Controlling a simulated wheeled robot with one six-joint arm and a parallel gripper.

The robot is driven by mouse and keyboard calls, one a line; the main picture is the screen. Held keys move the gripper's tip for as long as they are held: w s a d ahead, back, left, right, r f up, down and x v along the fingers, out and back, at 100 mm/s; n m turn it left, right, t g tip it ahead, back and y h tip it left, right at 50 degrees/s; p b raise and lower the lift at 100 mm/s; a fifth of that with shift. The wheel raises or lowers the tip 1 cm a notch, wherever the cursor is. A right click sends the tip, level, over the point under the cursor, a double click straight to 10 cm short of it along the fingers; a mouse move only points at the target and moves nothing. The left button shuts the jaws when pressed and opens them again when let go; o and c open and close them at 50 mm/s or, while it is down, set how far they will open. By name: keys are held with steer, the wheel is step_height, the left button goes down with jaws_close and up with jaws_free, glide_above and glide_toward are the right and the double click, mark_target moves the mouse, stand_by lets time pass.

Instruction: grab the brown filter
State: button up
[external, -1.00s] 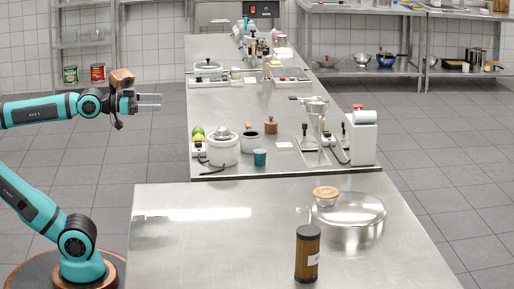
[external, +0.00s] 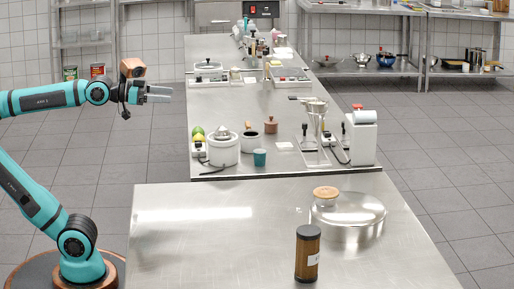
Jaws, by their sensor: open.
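My gripper (external: 168,94) is at the upper left, high up and well away from the cylinder. Its two grey fingers are apart and point to the right, with nothing between them.
The near steel table (external: 190,250) is mostly clear on its left. A longer counter (external: 230,115) beyond holds a white pot (external: 223,150), a teal cup (external: 260,158) and several utensils.

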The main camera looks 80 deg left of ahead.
steer(key=w+d+r+m+g+h, duration=0.1)
steer(key=w+d+r+g, duration=0.1)
steer(key=w+d+r, duration=0.35)
steer(key=w+d+r+g+h, duration=0.1)
steer(key=w+d+r+g, duration=0.15)
steer(key=w+d, duration=0.45)
steer(key=m+g+y, duration=0.2)
steer(key=g, duration=0.6)
glide_above(303, 231)
steer(key=s+a, duration=0.1)
steer(key=s, duration=0.4)
step_height(303, 231, down, 8)
steer(key=x, duration=1.2)
steer(key=shift+w+r, duration=0.1)
steer(key=shift+w, duration=0.1)
steer(key=shift+x, duration=2.7)
steer(key=shift+a, duration=0.15)
steer(key=c, duration=1.1)
